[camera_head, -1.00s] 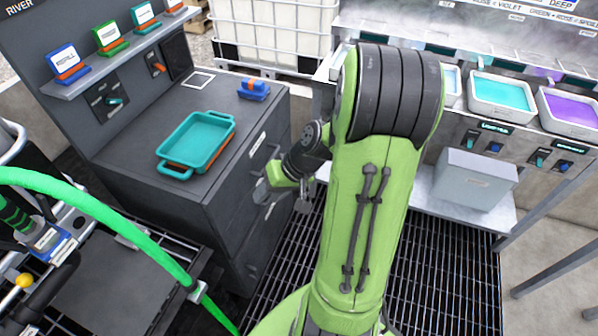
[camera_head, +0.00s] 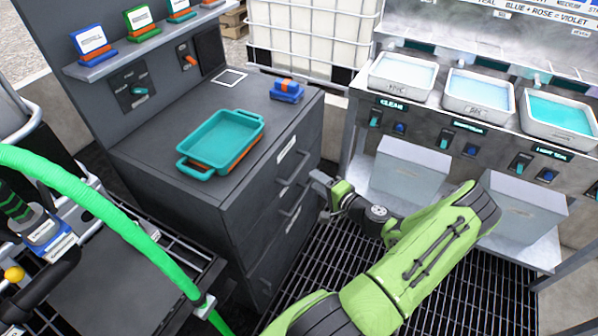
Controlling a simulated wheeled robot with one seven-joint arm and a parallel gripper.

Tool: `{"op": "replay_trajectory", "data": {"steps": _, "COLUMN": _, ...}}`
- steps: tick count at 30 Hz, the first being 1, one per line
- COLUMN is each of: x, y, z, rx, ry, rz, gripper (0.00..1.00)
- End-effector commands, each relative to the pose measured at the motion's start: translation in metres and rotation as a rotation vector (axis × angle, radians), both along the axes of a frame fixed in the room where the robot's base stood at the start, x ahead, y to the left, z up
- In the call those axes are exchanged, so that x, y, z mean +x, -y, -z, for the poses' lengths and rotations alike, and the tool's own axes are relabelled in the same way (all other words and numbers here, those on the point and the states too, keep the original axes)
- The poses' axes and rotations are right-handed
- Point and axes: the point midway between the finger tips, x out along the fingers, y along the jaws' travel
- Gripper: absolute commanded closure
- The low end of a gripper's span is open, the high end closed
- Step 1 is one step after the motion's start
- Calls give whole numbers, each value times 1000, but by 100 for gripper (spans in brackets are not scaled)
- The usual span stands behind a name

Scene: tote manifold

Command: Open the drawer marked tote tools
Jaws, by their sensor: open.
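The dark grey cabinet (camera_head: 232,240) stands left of centre, its drawer front facing right. The upper drawer front (camera_head: 272,172) carries a white label (camera_head: 286,150), too small to read, and a dark bar handle (camera_head: 294,170). A second bar handle (camera_head: 293,203) sits lower on the front. The drawer fronts look flush with the cabinet. My gripper (camera_head: 320,196) is open and empty, just right of the handles and pointing at the cabinet front. It appears apart from both handles, though the exact gap is hard to judge.
A teal tray (camera_head: 207,167) and a blue-orange block (camera_head: 287,90) lie on the cabinet top. A bench (camera_head: 455,125) with bins stands at right, grey boxes (camera_head: 412,170) on its lower shelf. A green hose (camera_head: 100,208) crosses the left. Grating covers the floor between.

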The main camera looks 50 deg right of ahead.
Motion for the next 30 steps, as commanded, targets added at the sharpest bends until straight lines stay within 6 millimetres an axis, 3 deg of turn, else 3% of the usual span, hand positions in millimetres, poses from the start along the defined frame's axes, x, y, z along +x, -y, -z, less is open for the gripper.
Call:
{"op": "replay_trajectory", "data": {"steps": 6, "x": 55, "y": 5, "z": 12, "rx": -3, "ry": 0, "rz": -5, "gripper": 60}}
{"op": "replay_trajectory", "data": {"steps": 10, "x": 78, "y": 8, "z": 16, "rx": -2, "ry": -1, "rz": -3, "gripper": 60}}
{"op": "replay_trajectory", "data": {"steps": 15, "x": 91, "y": 10, "z": 18, "rx": -1, "ry": -2, "rz": -1, "gripper": 60}}
{"op": "replay_trajectory", "data": {"steps": 21, "x": 91, "y": 10, "z": 17, "rx": 0, "ry": -2, "rz": -1, "gripper": 60}}
{"op": "replay_trajectory", "data": {"steps": 30, "x": 91, "y": 10, "z": 17, "rx": 1, "ry": -2, "rz": -2, "gripper": 100}}
